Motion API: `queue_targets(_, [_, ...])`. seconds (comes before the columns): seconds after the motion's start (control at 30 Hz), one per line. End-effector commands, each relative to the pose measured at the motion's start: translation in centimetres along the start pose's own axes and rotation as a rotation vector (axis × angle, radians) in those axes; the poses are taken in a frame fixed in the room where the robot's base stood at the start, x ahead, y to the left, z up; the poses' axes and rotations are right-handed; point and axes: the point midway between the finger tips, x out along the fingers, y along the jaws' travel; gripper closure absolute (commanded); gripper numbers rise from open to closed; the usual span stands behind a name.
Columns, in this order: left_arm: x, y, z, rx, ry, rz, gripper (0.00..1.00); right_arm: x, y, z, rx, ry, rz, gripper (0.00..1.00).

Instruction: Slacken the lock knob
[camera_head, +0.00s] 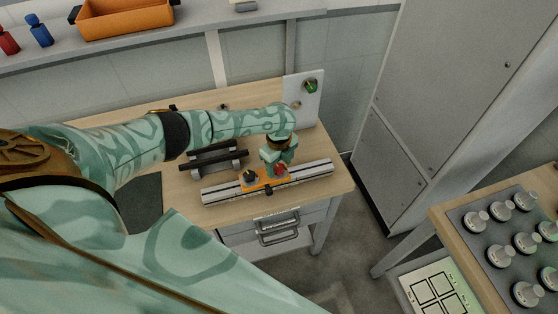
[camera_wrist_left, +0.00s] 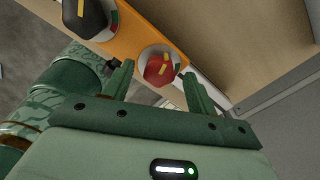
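A red round knob (camera_head: 281,171) with a yellow mark sits on an orange carriage (camera_head: 262,183) on the silver rail (camera_head: 312,173). My left gripper (camera_head: 279,164) is over this knob, fingers pointing down. In the left wrist view the red knob (camera_wrist_left: 158,69) shows between the two spread green fingers, with a gap on each side. A black knob (camera_wrist_left: 86,16) with a yellow mark stands on the same orange carriage; it also shows in the head view (camera_head: 250,175). Which knob is the lock knob is not labelled. My right gripper is out of view.
The rail lies along the front of a wooden bench (camera_head: 338,178). Behind it is a dark rack (camera_head: 213,158). A grey upright panel with a green knob (camera_head: 311,86) stands at the back right. Another table with several grey knobs (camera_head: 523,241) is at the right.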

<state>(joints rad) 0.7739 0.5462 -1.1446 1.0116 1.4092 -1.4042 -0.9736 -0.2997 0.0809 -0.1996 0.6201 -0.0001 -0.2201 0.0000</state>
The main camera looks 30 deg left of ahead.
Motion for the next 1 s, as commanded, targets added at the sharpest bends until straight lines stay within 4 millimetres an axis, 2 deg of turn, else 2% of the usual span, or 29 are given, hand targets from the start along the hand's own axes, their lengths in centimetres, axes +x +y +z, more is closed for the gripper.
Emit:
queue_targets(0.23, [-0.1,0.1,0.0,0.001,0.001,0.001,0.43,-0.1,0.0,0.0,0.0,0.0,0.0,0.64])
queue_targets(0.37, [-1.6,0.0,0.0,0.001,0.001,-0.001,0.43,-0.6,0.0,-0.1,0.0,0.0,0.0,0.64])
queue_targets(0.8, [-12.9,-0.1,0.1,0.001,0.0,-0.002,0.43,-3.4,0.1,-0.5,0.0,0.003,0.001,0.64])
queue_targets(1.0, [-15.7,0.0,0.1,0.0,-0.001,0.0,0.43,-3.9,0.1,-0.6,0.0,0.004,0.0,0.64])
